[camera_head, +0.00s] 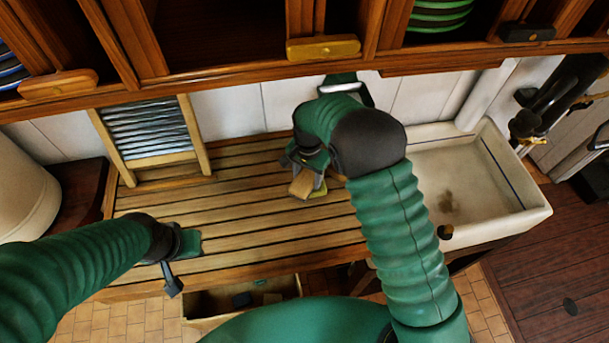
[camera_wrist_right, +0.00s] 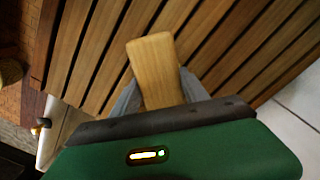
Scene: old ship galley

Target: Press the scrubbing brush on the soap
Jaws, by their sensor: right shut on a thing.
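My right gripper (camera_head: 306,172) is over the slatted wooden counter and is shut on the scrubbing brush (camera_head: 302,185), a pale wooden block. In the right wrist view the brush (camera_wrist_right: 155,70) sticks out between the two grey fingers, with the slats behind it. A yellowish patch (camera_head: 319,191) shows beside the brush in the head view. I cannot tell whether it is the soap or part of the brush. My left gripper (camera_head: 173,280) hangs near the counter's front edge at the left; its opening is not clear.
The slatted counter (camera_head: 240,222) is mostly bare. A washboard (camera_head: 151,130) leans on the wall at its back left. A white sink (camera_head: 480,190) is at the right. An open drawer (camera_head: 204,303) below the front edge holds small items. Cabinets (camera_head: 220,75) hang above.

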